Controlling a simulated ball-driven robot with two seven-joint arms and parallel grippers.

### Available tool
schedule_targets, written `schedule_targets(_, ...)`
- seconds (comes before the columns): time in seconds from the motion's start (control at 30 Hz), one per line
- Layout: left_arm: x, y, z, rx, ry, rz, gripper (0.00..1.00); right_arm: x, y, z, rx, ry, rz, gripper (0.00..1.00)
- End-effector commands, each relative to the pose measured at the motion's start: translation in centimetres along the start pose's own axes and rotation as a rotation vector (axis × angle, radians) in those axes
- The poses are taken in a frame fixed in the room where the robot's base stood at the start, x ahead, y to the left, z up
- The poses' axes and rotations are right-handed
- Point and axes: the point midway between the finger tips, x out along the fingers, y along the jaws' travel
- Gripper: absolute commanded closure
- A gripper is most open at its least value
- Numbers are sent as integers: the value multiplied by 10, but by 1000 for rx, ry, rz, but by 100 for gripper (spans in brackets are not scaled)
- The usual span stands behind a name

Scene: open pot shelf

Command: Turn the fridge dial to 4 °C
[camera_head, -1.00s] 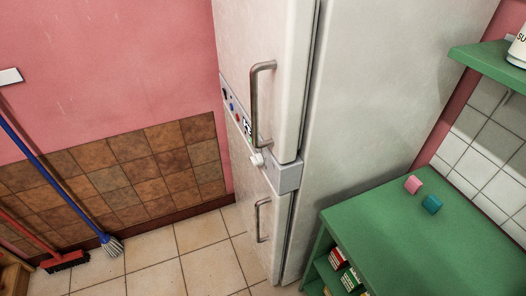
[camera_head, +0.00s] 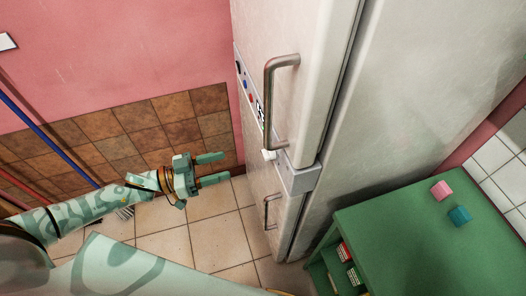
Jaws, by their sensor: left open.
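The white fridge (camera_head: 295,25) stands in the middle of the view, its front turned to the left. Its dial (camera_head: 269,155) is a small white knob on the control strip between the two doors, just below the upper door handle (camera_head: 270,100). The marks on the dial are too small to read. My left gripper (camera_head: 220,168) is open and empty, left of the dial and apart from it, with its fingers pointing right toward the fridge. My right gripper is not in view.
A green shelf unit (camera_head: 400,235) with a pink block (camera_head: 441,190) and a teal block (camera_head: 459,215) on top stands right of the fridge. A blue-handled broom (camera_head: 50,140) leans at the left wall. The tiled floor (camera_head: 215,235) before the fridge looks clear.

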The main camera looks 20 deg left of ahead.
Motion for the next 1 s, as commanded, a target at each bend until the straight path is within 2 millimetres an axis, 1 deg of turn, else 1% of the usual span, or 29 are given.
schedule_targets(0.03,14,0,-2,2,7,2,45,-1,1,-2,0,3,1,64)
schedule_targets(0.2,59,0,-1,3,4,0,45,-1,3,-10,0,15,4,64)
schedule_targets(0.3,81,0,-1,2,3,-1,45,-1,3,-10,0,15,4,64)
schedule_targets(0.43,103,-1,0,2,2,-2,45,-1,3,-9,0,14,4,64)
schedule_targets(0.6,118,0,0,3,0,-2,45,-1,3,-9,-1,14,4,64)
schedule_targets(0.9,121,-1,0,3,-1,-2,45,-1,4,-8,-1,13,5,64)
schedule_targets(0.93,121,-1,0,3,-1,-2,51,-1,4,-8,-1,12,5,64)
schedule_targets(0.97,121,-1,0,3,-1,-2,59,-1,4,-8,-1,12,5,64)
schedule_targets(1.0,120,-1,0,3,-1,-2,70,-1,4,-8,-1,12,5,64)
